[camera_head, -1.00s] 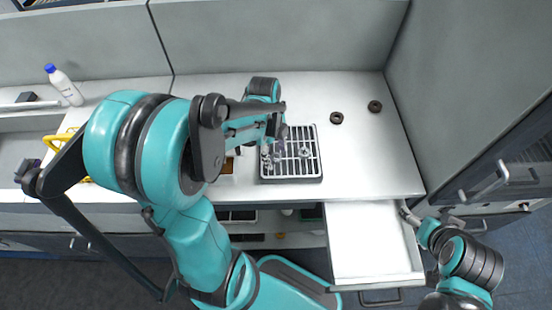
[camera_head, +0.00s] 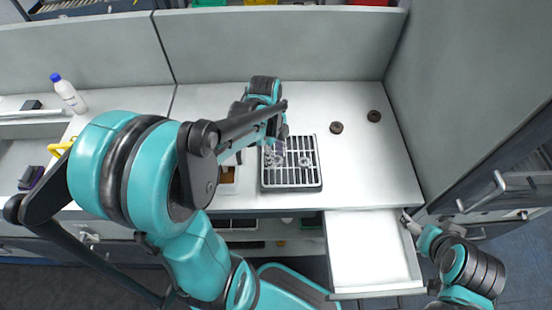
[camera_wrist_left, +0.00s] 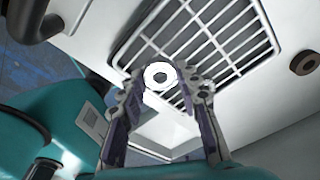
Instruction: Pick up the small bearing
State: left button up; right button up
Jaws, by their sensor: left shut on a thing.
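My left gripper (camera_head: 279,146) reaches in over the left part of a dark slotted tray (camera_head: 318,186) on the white worktop. In the left wrist view its purple-grey fingers (camera_wrist_left: 160,84) are shut on a small pale bearing (camera_wrist_left: 160,76), a ring with a dark hole, held at the fingertips in front of the slats. The fingers mostly hide this bearing in the head view. Another shiny metal part (camera_head: 304,160) lies on the slats to the right. My right gripper (camera_head: 407,218) is beside the drawer's right wall, too small to read.
Two dark rings (camera_head: 336,127) (camera_head: 374,116) lie on the worktop behind and right of the tray. An empty drawer (camera_head: 370,252) stands open in front. A white bottle (camera_head: 68,93) is at the far left. The worktop right of the tray is clear.

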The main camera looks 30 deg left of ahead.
pick_arm(q)
jog(key=s+d+r+p, duration=0.3)
jog(key=s+d+r, duration=0.2)
jog(key=d, duration=0.5)
notch_tip(320, 180, up, 2)
jog(key=shift+s+d+r, duration=0.1)
jog(key=shift+s+d, duration=0.05)
jog(key=shift+d, duration=0.05)
pick_arm(e)
notch_tip(320, 180, up, 4)
jog(key=shift+f, duration=0.15)
